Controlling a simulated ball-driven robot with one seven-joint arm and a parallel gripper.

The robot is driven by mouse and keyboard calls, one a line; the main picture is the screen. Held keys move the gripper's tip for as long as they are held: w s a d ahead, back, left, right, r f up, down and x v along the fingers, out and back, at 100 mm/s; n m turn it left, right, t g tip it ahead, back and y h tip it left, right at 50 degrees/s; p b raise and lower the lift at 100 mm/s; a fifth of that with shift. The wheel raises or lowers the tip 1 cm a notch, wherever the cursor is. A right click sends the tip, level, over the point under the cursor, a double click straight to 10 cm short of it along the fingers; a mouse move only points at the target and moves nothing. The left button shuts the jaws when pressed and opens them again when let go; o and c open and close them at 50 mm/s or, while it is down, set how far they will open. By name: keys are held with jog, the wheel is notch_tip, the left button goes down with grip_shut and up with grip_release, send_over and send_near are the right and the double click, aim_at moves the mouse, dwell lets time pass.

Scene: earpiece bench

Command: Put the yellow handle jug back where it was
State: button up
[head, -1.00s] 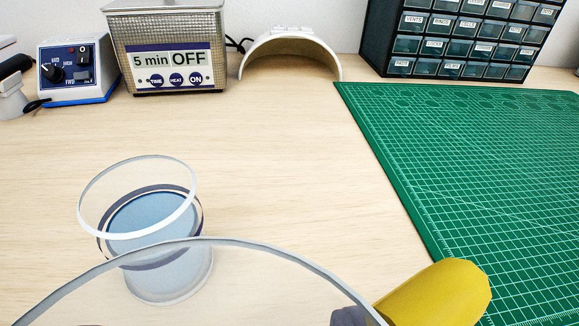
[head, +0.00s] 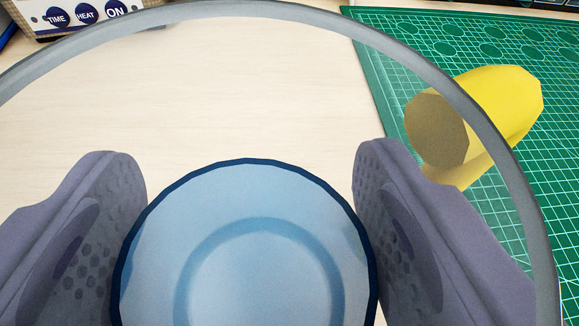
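The jug fills the lower view, seen from above very near the camera. Its clear rim (head: 265,12) arches across the frame, and its yellow handle (head: 500,105) points right over the green mat. Blue liquid (head: 245,215) with a dark edge shows inside. My gripper (head: 250,235) has one grey-purple finger on each side of the jug, seen through its clear wall. Both pads sit close against the wall at the liquid's edges, so it looks shut on the jug. The jug's base is hidden, and I cannot tell whether it touches the table.
A green cutting mat (head: 480,30) lies at the right. A device panel with blue buttons (head: 85,14) stands at the top left. The pale wooden table (head: 230,85) between them is bare beyond the jug.

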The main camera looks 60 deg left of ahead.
aim_at(263, 217)
jog(key=shift+w+a, duration=0.3)
jog(key=shift+f+b, duration=0.75)
jog(key=shift+f, duration=1)
jog(key=shift+d+f, duration=0.1)
jog(key=o, duration=1.3)
jog(key=shift+s, duration=0.1)
jog(key=shift+o, duration=0.2)
jog(key=shift+d+r, duration=0.15)
jog(key=shift+r, duration=0.05)
jog(key=p+v, duration=0.2)
jog(key=v, duration=0.9)
jog(key=shift+s+d+p, duration=0.2)
jog(key=shift+d+p, duration=0.15)
jog(key=shift+p, duration=0.05)
jog(key=shift+w, duration=0.1)
